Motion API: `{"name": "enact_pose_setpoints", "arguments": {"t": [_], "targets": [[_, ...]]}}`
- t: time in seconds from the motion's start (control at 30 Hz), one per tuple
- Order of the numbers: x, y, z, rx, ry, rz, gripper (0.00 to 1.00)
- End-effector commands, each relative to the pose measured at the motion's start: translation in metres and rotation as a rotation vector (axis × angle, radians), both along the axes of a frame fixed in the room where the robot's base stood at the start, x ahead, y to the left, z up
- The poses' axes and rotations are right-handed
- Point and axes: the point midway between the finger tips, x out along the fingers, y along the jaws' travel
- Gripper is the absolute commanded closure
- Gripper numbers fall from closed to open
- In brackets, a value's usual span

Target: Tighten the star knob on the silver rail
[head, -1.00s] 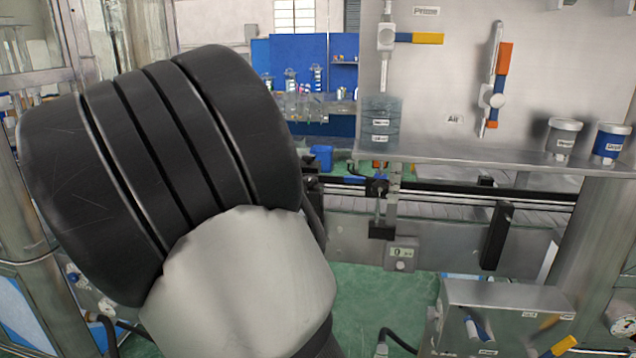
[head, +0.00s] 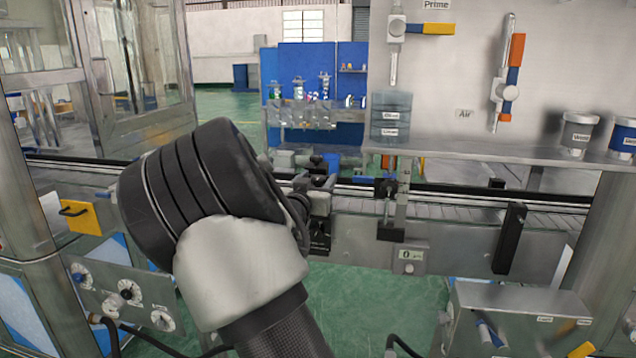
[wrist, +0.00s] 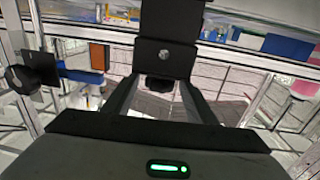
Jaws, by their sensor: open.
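The silver rail (head: 455,190) runs along the conveyor, right of my arm in the head view. A dark knob-like part (head: 385,187) sits on a bracket at this rail; its star shape is too small to confirm. In the wrist view a black knob (wrist: 20,78) stands at the left, beside a blue bar and an orange plate; I cannot tell if it is the same knob. My gripper (wrist: 163,88) is open in the wrist view, with a black block in line with its fingers. I cannot tell whether they touch. In the head view my arm mostly hides the gripper.
A small digital display (head: 408,254) hangs below the conveyor. A black vertical bar (head: 509,238) stands at its front. A metal control box (head: 515,318) is at the lower right, and a panel with dials (head: 125,295) at the lower left. Green floor shows between them.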

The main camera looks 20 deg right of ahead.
Motion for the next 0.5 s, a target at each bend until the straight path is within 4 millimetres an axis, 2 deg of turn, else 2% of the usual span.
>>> {"name": "enact_pose_setpoints", "arguments": {"t": [0.37, 0.5], "targets": [[0.0047, -0.0042, 0.0001, 0.000, 0.000, 0.000, 0.49], [0.0047, -0.0041, 0.0001, 0.000, 0.000, 0.000, 0.73]]}}
